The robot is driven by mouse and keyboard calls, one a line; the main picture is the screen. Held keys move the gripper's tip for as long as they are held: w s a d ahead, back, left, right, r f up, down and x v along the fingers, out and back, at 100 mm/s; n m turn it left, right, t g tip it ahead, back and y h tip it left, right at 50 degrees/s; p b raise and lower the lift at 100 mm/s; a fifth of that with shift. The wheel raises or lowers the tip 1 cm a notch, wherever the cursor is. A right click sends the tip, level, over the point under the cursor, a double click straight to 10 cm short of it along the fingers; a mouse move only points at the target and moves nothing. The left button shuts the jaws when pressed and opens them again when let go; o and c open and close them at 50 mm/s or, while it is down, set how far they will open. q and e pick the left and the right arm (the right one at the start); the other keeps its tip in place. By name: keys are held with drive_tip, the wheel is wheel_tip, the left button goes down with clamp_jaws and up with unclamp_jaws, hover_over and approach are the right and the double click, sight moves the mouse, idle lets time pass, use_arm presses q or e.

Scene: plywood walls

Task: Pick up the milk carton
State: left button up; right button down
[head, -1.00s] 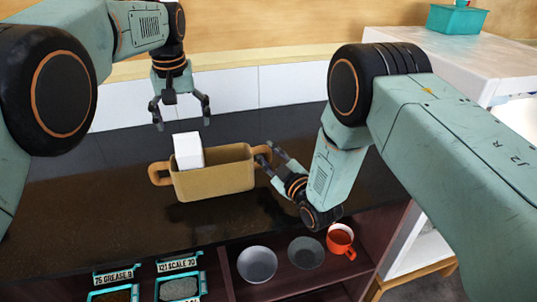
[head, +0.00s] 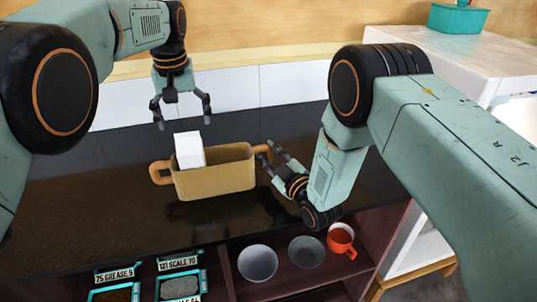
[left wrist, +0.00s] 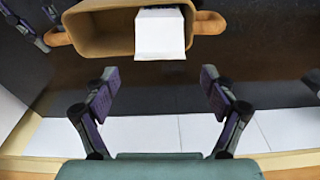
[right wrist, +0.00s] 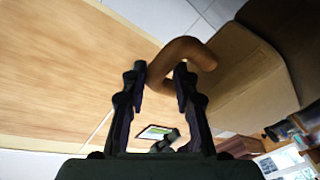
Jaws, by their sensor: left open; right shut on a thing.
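The milk carton (head: 189,150) is a plain white box. It stands in the left part of a tan two-handled container (head: 215,184), its top sticking out above the rim. In the left wrist view the carton (left wrist: 160,34) is ahead of the fingers, at the container's opening (left wrist: 100,32). My left gripper (head: 182,112) is open and empty, above and behind the carton, fingers pointing down. My right gripper (head: 268,158) is shut on the container's right handle (head: 263,150). The right wrist view shows that handle (right wrist: 182,52) between the fingers.
The dark counter (head: 90,205) is clear around the container. Below its front edge are two bowls (head: 257,262), an orange mug (head: 341,240) and labelled bins (head: 180,285). A white cabinet (head: 450,50) with a teal box (head: 458,18) stands at the right.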

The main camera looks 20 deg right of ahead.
sight(187, 137)
use_arm(q)
wheel_tip(187, 137, up, 6)
drive_tip(key=s, duration=0.3)
drive_tip(key=f, duration=0.4)
drive_tip(key=w+f, duration=0.1)
drive_tip(key=f, duration=0.2)
drive_tip(key=w+f, duration=0.1)
drive_tip(key=f, duration=0.3)
drive_tip(key=shift+w+f, duration=0.2)
drive_tip(key=shift+f, duration=0.15)
drive_tip(key=shift+c, duration=0.4)
drive_tip(key=shift+r, duration=0.1)
clamp_jaws()
